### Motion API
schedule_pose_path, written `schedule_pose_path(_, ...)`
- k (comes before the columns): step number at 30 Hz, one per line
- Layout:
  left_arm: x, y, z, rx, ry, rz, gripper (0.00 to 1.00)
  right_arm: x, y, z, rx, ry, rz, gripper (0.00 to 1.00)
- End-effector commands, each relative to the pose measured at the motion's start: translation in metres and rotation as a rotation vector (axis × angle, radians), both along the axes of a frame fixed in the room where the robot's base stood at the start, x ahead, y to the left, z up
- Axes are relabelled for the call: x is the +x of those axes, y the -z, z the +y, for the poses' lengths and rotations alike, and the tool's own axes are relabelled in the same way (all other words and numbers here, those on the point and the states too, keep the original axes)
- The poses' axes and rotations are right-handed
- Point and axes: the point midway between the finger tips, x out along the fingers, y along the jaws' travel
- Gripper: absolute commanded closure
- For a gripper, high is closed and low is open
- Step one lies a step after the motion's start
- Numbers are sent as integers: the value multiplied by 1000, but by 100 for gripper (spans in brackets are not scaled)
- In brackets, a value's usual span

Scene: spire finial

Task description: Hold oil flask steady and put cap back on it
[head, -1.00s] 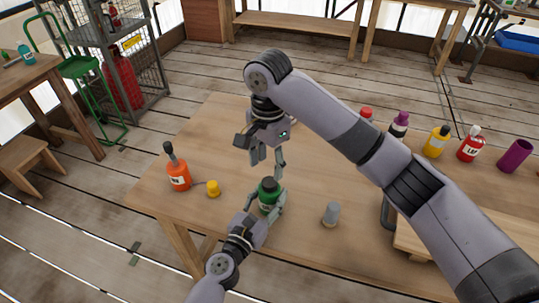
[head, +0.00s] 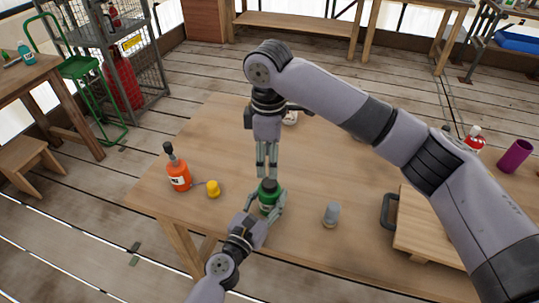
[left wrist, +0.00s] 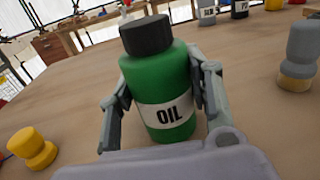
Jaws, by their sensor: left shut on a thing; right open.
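The green oil flask (head: 267,201) stands upright near the front edge of the table, and it fills the middle of the left wrist view (left wrist: 160,90). Its black cap (left wrist: 146,35) sits on top of the flask; I cannot tell how tightly it is seated. My left gripper (head: 267,210) is shut on the flask, with a finger on either side of its body. My right gripper (head: 266,173) points down just above and behind the cap, open and empty. Its fingers look close together from this angle, and I cannot tell whether the tips touch the cap.
An orange bottle (head: 179,177) with a dark top and a yellow piece (head: 213,188) stand to the left. A grey piece (head: 331,214) stands to the right. A wooden board (head: 430,232) with a dark handle lies farther right. A purple cup (head: 515,153) stands at far right.

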Motion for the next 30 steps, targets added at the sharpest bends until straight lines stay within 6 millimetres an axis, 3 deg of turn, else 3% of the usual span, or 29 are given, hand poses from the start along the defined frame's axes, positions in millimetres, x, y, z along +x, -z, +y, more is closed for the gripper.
schedule_pose_path(4,0,0,0,0,0,0,100,0,-2,-1,-1,-275,1,52)
schedule_pose_path(10,0,0,0,0,0,0,100,-1,-3,-2,-3,-501,4,52)
schedule_pose_path(24,0,0,0,0,0,0,100,-1,-2,-2,-3,-557,4,52)
schedule_pose_path(30,0,0,0,0,0,0,100,-1,17,-2,-4,-555,7,52)
